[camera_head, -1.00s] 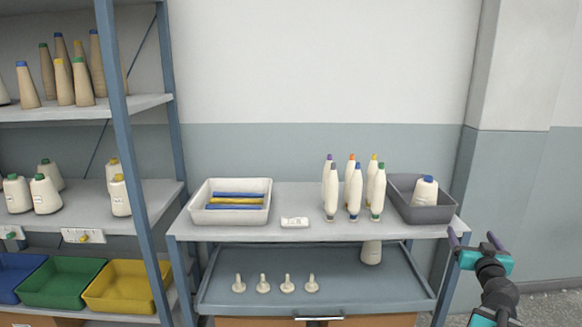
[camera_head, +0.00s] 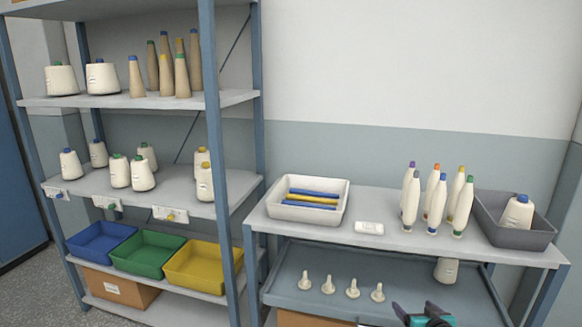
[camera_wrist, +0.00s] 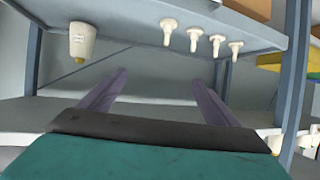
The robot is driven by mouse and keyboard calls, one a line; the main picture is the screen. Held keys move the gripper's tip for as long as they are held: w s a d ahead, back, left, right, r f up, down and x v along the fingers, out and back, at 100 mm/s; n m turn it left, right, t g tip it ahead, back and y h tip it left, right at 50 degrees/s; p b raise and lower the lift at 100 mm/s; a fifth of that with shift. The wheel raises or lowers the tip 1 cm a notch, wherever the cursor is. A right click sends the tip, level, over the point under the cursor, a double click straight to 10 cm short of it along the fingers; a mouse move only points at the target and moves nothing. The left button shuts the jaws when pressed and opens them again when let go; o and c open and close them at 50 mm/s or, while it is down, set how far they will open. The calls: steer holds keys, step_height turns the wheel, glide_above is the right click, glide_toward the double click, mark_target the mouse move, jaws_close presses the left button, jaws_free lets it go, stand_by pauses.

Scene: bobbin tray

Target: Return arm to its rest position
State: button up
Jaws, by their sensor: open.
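My gripper (camera_head: 423,318) shows at the bottom edge of the head view, in front of the table's lower shelf; most of it and the arm are cut off by the frame. In the wrist view my gripper (camera_wrist: 158,92) has its two purple fingers spread wide apart with nothing between them. The wrist picture appears upside down, with the lower shelf (camera_wrist: 130,22) across its top. A cone (camera_wrist: 82,42) and several white pegs (camera_wrist: 194,38) show there, apart from the fingers.
The table (camera_head: 340,240) holds a white tray (camera_head: 275,212) with blue and yellow bobbins, several upright bobbins (camera_head: 437,205) and a grey bin (camera_head: 490,225) with a cone. A shelf rack (camera_head: 222,150) with cones and coloured bins stands left. Wall is behind.

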steer(key=s+a+f+n+g+y, duration=0.2)
steer(key=s+a+f+g, duration=0.15)
steer(key=a+f, duration=0.8)
steer(key=s+a+f+n+g+y, duration=0.25)
steer(key=s+a+f, duration=0.25)
steer(key=a+f, duration=0.65)
steer(key=s+a+f+g, duration=0.4)
steer(key=s+a+f, duration=0.1)
steer(key=s, duration=0.5)
steer(key=s+a+f+g, duration=0.4)
steer(key=s+a+f, duration=0.1)
steer(key=s, duration=0.5)
steer(key=s+d+m+g+h, duration=0.2)
steer(key=s+d, duration=0.1)
steer(key=s, duration=0.3)
steer(key=s+d+f+m+g+h, duration=0.1)
steer(key=s+d+m+g+h, duration=0.1)
steer(key=s, duration=0.3)
steer(key=shift+s+d, duration=0.4)
steer(key=shift+d, duration=0.5)
